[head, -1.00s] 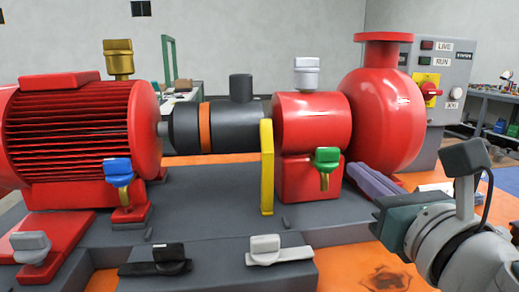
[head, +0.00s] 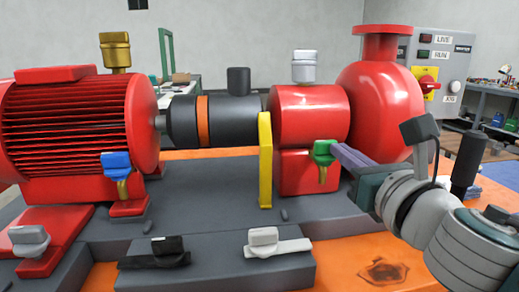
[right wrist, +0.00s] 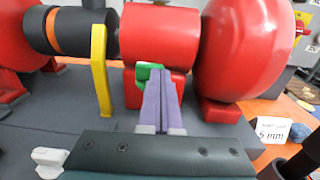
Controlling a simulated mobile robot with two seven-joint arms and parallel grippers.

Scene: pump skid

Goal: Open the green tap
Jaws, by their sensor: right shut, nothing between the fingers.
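The green tap (head: 322,149) sits on the front of the red pump bearing block, with a brass spout pointing down. My right gripper (head: 340,151) is shut and empty, with its purple fingertips at the right side of the green handle. In the right wrist view the closed fingers (right wrist: 161,85) reach up to the green tap (right wrist: 146,72) and hide part of it. I cannot tell whether they touch it. My left gripper is not in view.
A yellow guard (head: 265,160) stands left of the tap. A blue tap (head: 116,163) is further left, and black (head: 168,246) and white (head: 264,238) valve handles are in front. The large red pump casing (head: 385,105) rises behind my right gripper.

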